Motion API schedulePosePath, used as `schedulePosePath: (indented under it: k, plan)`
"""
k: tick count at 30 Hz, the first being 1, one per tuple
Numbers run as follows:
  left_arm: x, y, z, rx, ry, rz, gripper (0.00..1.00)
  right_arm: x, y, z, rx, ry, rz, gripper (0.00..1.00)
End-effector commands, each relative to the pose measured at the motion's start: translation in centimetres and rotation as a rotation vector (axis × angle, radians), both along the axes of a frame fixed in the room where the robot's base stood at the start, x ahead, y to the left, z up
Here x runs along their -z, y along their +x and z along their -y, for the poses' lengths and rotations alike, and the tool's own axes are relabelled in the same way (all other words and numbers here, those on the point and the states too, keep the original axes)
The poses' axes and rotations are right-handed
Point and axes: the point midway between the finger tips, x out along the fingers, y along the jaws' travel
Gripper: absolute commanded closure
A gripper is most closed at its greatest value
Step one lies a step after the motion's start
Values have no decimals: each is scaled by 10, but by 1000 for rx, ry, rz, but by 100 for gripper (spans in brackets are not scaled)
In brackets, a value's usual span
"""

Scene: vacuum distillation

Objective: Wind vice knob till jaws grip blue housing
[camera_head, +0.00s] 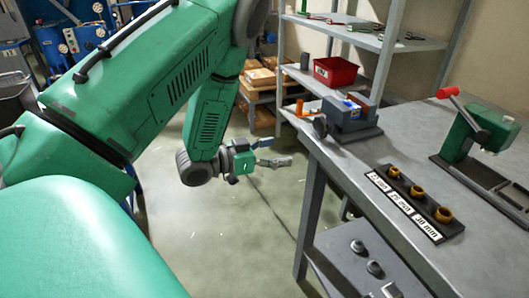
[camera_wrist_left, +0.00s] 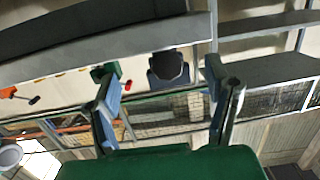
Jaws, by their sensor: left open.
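The vice (camera_head: 350,120) is a blue-grey block on the left end of the workbench in the head view. Its dark round knob (camera_head: 320,127) faces left, past the bench edge. A small blue part, apparently the housing (camera_head: 354,98), sits at the top by the jaws; I cannot tell whether they touch it. My left gripper (camera_head: 275,161) is open and empty, left of and below the knob, clear of the bench. In the left wrist view its fingers (camera_wrist_left: 163,92) are spread, with a dark knob-like shape (camera_wrist_left: 170,66) beyond them. My right gripper is not in view.
A black rack (camera_head: 415,203) with several brass rings and a green press (camera_head: 478,130) with a red lever stand on the bench to the right. A red bin (camera_head: 335,71) sits on the shelf behind. Open floor lies below the gripper.

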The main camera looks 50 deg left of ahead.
Motion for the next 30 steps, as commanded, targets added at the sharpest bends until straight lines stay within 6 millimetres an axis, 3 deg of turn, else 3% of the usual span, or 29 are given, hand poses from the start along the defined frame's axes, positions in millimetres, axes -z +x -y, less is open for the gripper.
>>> schedulePosePath:
  k: [14, 21, 30]
  plan:
    - [82, -29, 38, -120, 89, -372, 28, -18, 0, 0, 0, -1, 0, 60]
    - [115, -60, 56, -160, 128, -559, 28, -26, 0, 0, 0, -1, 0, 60]
    - [144, -102, 74, -193, 168, -756, 28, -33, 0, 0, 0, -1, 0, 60]
